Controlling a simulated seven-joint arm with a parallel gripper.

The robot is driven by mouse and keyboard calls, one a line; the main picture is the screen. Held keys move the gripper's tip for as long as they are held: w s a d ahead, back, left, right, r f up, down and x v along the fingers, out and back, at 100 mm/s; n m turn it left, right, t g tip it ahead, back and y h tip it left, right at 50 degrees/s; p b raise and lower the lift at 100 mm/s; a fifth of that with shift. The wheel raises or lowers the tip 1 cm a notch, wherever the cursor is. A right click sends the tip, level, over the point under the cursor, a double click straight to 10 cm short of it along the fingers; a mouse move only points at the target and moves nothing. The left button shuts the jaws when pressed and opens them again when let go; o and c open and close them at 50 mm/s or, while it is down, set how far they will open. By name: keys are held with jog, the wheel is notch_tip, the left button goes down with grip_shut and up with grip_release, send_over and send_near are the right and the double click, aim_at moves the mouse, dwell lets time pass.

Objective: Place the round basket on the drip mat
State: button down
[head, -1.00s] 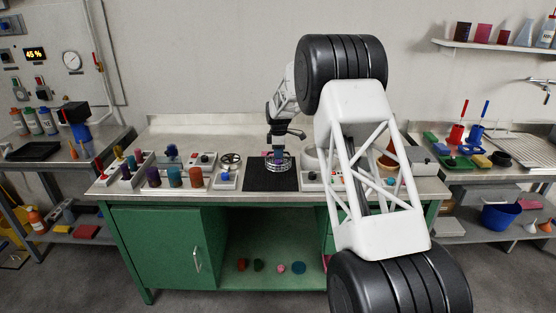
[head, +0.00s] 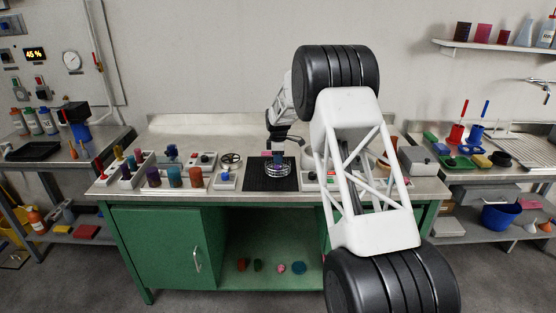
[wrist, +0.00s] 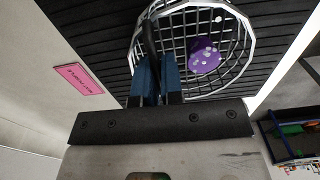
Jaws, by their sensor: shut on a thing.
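The round basket (head: 278,168) is a silver wire basket at or just above the black drip mat (head: 258,183) on the bench; whether it touches the mat I cannot tell. In the wrist view the basket (wrist: 236,72) shows its wire grid with a purple speckled thing (wrist: 205,57) inside, and the ribbed mat (wrist: 90,30) lies behind it. My gripper (head: 278,155) is above the basket in the head view. In the wrist view my gripper's blue fingers (wrist: 158,72) are shut on the basket's near rim.
Several coloured cups (head: 175,177) and small control boxes stand left of the mat. A box with a black ring (head: 231,160) is close to its left edge. My arm hides much of the bench right of the mat.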

jog(key=shift+f, duration=0.2)
jog(key=c, duration=1.3)
grip_release()
jog(key=shift+o, duration=0.2)
notch_tip(320, 180, up, 12)
jog(key=shift+r, duration=0.1)
